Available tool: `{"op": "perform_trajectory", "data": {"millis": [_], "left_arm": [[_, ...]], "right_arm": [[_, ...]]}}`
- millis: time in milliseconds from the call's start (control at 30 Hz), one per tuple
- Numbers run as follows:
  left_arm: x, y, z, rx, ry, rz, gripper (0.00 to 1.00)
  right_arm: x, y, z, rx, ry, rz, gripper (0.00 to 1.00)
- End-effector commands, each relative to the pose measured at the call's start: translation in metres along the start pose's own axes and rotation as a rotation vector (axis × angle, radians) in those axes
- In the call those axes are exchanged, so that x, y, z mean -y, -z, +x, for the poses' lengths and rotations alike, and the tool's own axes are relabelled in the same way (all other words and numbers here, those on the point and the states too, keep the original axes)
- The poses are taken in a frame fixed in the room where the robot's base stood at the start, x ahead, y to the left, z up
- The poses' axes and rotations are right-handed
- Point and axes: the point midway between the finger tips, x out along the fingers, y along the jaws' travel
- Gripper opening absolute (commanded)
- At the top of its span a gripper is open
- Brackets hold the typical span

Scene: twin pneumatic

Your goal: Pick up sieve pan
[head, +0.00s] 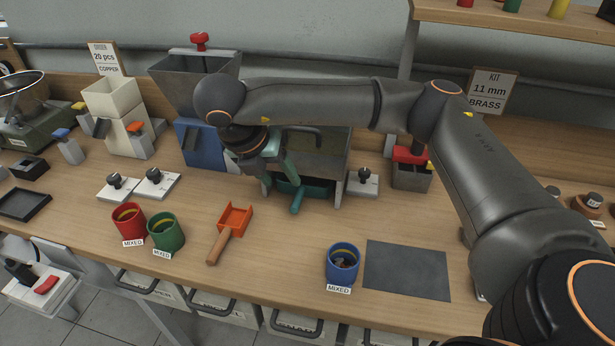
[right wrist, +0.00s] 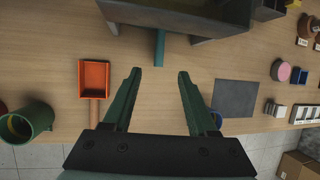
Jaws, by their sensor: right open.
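The sieve pan appears to be the teal pan (head: 286,187) low in the opening of the grey metal machine, with its teal handle (head: 298,201) sticking out over the wooden bench. In the right wrist view the handle (right wrist: 160,48) points down from the machine's edge; the pan body is hidden there. My right gripper (head: 279,172) is open and empty in front of the machine. In the right wrist view its dark green fingers (right wrist: 160,73) are spread, with the handle's end in line with the gap between the tips. My left gripper is not in view.
An orange scoop (head: 235,218) lies left of the handle. Red (head: 128,221), green (head: 166,232) and blue (head: 342,264) cups stand near the front edge. A dark grey mat (head: 407,270) lies at right. The bench between the scoop and the blue cup is clear.

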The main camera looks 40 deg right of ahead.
Motion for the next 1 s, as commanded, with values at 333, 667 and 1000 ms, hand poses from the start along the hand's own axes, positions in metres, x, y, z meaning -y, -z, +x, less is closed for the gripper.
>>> {"op": "perform_trajectory", "data": {"millis": [333,667,1000], "left_arm": [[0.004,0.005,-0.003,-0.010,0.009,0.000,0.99],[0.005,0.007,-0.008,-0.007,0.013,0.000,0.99],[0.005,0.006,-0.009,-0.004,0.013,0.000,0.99]], "right_arm": [[0.000,0.002,0.053,-0.005,0.000,-0.005,0.58],[0.000,0.003,0.092,-0.005,0.001,-0.005,0.58],[-0.001,0.004,0.108,-0.005,-0.003,-0.007,0.58]]}}
